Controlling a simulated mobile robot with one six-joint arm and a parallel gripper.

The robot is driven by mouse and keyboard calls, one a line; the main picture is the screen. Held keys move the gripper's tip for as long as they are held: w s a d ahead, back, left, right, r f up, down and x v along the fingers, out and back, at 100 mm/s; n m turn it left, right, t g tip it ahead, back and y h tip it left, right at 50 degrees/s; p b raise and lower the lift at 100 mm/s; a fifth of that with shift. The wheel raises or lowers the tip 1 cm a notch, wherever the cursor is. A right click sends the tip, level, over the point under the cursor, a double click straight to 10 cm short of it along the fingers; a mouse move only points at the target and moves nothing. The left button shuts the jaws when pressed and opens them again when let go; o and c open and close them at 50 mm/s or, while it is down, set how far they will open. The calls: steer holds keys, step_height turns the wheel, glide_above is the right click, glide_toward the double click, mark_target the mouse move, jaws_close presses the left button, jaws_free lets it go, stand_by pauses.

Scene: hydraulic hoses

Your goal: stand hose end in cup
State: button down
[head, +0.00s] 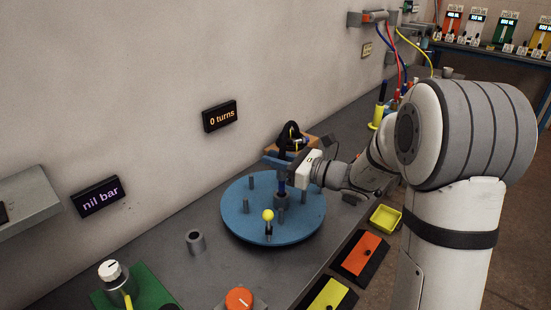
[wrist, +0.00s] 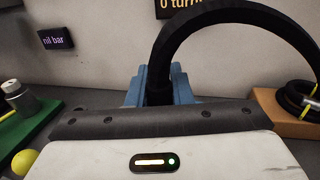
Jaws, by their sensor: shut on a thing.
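My gripper (head: 283,163) is shut on a black hose (head: 291,135) above the blue round plate (head: 235,211). In the wrist view, the hose (wrist: 205,20) rises from between my blue jaws (wrist: 158,92) and arches over to the right. Below the jaws, a dark blue hose end (head: 282,186) points straight down. Its lower tip meets a grey cup (head: 282,202) on the plate; how deep it sits in the cup I cannot tell. Another grey cup (head: 195,242) stands on the bench, left of the plate.
A brown block (wrist: 285,118) with a coiled hose lies behind. A yellow tray (head: 385,218) and orange panel (head: 365,252) line the front edge. The wall sign reads "0 turns" (head: 220,116).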

steer(key=shift+f+b, duration=1.8)
steer(key=shift+f, duration=0.55)
steer(key=c, duration=1.2)
jaws_free()
steer(key=shift+d, duration=0.1)
steer(key=v, duration=0.7)
steer(key=shift+s+d, duration=0.2)
steer(key=shift+d, duration=0.1)
